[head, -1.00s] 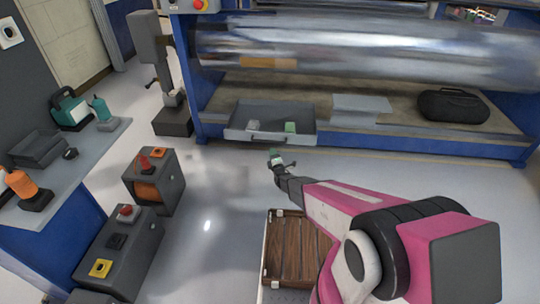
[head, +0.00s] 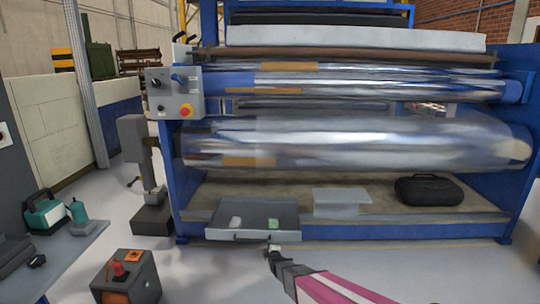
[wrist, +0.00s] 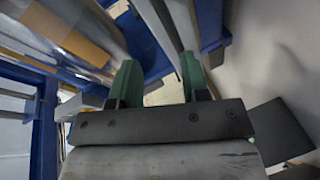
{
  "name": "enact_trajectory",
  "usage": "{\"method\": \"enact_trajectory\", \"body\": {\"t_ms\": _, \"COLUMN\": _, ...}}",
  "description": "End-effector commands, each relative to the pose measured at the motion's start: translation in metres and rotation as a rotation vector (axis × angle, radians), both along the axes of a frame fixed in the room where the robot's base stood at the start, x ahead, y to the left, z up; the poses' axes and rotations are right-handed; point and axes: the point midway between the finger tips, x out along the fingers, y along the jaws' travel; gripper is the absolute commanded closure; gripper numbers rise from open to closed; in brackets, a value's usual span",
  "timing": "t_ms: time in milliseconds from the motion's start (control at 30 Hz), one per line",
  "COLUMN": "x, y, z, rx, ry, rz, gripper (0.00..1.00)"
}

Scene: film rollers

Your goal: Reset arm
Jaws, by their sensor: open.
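My gripper (head: 273,250) is at the end of my pink arm, low in the middle of the head view, close in front of the grey tray. In the wrist view my gripper (wrist: 158,85) shows two green fingers spread apart, with nothing held between them. The grey tray (head: 222,234) sits on the machine's lower shelf. It holds a whitish item (head: 236,222) and a green item (head: 273,224).
The roller machine (head: 350,145) with large film-wrapped rollers fills the back. Floor at right is clear.

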Motion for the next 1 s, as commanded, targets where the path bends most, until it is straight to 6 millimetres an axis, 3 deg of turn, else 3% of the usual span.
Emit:
{"method": "enact_trajectory", "body": {"t_ms": 33, "x": -0.01, "y": -0.016, "z": 0.018, "rx": 0.041, "ry": 0.075, "rz": -0.036, "gripper": 0.58}}
{"method": "enact_trajectory", "body": {"t_ms": 267, "x": -0.055, "y": -0.077, "z": 0.061, "rx": 0.262, "ry": 0.466, "rz": -0.263, "gripper": 0.58}}
{"method": "enact_trajectory", "body": {"t_ms": 467, "x": -0.119, "y": -0.125, "z": 0.1, "rx": 0.446, "ry": 0.774, "rz": -0.532, "gripper": 0.58}}
{"method": "enact_trajectory", "body": {"t_ms": 600, "x": -0.177, "y": -0.154, "z": 0.131, "rx": 0.562, "ry": 0.967, "rz": -0.755, "gripper": 0.58}}
{"method": "enact_trajectory", "body": {"t_ms": 800, "x": -0.255, "y": -0.183, "z": 0.172, "rx": 0.679, "ry": 1.175, "rz": -1.069, "gripper": 0.58}}
{"method": "enact_trajectory", "body": {"t_ms": 1000, "x": -0.295, "y": -0.193, "z": 0.194, "rx": 0.723, "ry": 1.268, "rz": -1.246, "gripper": 0.58}}
